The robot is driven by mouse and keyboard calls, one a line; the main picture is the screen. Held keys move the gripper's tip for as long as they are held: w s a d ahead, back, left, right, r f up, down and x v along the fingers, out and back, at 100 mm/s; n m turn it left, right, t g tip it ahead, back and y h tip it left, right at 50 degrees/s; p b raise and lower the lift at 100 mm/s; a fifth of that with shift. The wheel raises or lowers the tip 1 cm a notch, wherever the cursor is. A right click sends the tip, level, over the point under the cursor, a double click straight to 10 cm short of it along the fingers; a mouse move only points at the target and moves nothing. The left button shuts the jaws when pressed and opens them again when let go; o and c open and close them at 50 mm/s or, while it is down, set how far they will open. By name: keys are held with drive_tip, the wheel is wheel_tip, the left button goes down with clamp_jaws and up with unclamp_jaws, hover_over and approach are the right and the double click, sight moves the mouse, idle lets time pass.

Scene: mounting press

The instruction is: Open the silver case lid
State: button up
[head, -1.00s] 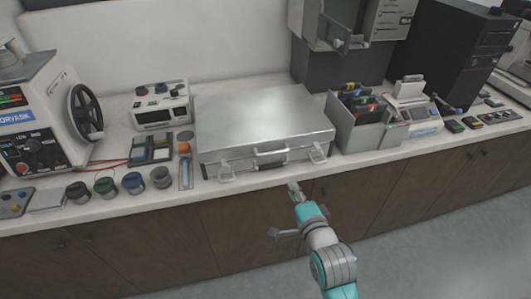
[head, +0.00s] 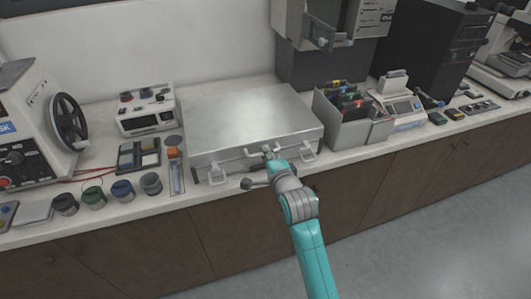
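The silver case (head: 250,118) lies flat on the counter with its lid down. Its front has a handle in the middle, with a left latch (head: 217,174) and a right latch (head: 308,152). My gripper (head: 268,150) is at the front of the case, at the handle (head: 252,153), and overlaps its right part. The fingers are small and partly hidden by my wrist, so I cannot tell whether they touch the handle or are open or shut.
A grey bin (head: 345,124) of coloured items stands close to the case's right. Several small jars (head: 122,190) and a control box (head: 147,109) are on the left. The counter's front edge (head: 185,203) runs just before the case. The floor (head: 430,235) is clear at lower right.

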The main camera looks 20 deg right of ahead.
drive_tip(key=shift+w+f, duration=0.15)
drive_tip(key=shift+w, duration=0.55)
clamp_jaws()
